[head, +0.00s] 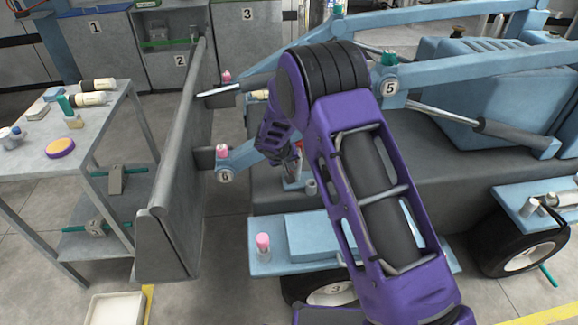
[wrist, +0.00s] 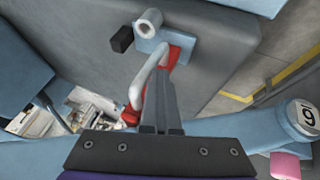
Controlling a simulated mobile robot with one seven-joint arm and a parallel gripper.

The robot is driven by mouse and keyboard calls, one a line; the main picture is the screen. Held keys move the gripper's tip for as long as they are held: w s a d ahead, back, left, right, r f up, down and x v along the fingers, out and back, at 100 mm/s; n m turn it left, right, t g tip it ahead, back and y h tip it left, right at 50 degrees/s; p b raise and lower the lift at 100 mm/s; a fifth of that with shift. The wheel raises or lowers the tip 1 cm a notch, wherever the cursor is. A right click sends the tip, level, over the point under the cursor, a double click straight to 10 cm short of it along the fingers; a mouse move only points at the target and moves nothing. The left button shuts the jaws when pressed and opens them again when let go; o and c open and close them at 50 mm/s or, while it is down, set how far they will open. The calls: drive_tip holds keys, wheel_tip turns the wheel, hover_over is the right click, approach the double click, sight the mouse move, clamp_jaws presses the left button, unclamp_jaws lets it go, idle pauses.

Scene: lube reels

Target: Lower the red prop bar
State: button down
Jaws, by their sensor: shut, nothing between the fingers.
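The red prop bar (wrist: 180,47) shows in the wrist view as red pieces by a light blue bracket on a dark grey panel. More red (wrist: 131,114) shows lower left, beside a bent pale grey handle (wrist: 150,72). My gripper (wrist: 164,84) has its grey fingers together, overlapping the red part in this view. They hide some of it, and I cannot tell whether they touch it. In the head view, a small red bit (head: 299,146) shows beside my gripper (head: 291,176), low by the blue frame. Most of the bar is hidden there.
A grey bench (head: 85,110) with bottles stands at left. A blue step (head: 310,240) and a wheel lie below my arm.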

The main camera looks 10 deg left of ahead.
drive_tip(key=w+d+f+m+g+y+p, duration=0.1)
drive_tip(key=w+d+f+m+g+y, duration=0.1)
drive_tip(key=d+f+y, duration=0.3)
drive_tip(key=d+y, duration=0.3)
drive_tip(key=d, duration=0.4)
drive_tip(key=shift+w, duration=0.4)
drive_tip(key=shift+d+f, duration=0.15)
drive_tip(key=shift+f, duration=0.05)
idle(0.5)
drive_tip(key=shift+r, duration=0.1)
